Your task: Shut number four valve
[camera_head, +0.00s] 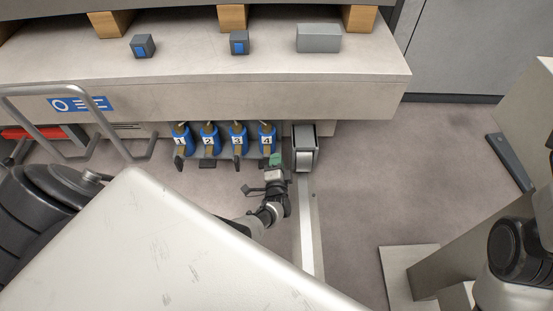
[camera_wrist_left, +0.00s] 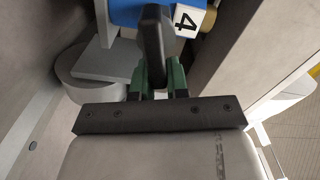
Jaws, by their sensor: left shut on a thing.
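Several blue valves with number labels hang in a row under the front edge of the machine bed. The number four valve (camera_head: 266,136) is at the right end of the row. In the left wrist view its blue body (camera_wrist_left: 128,13), white label 4 and black handle (camera_wrist_left: 153,40) show at the top. My left gripper (camera_head: 274,160) is just below this valve. Its green fingers (camera_wrist_left: 158,80) are shut on the black handle, one on each side. The handle's lower end is hidden between the fingers. My right gripper is out of view.
Valves one (camera_head: 181,138), two (camera_head: 209,137) and three (camera_head: 238,137) stand close on the left. A grey box-like post (camera_head: 305,148) with a long rail is close on the right. The bed (camera_head: 230,95) overhangs above.

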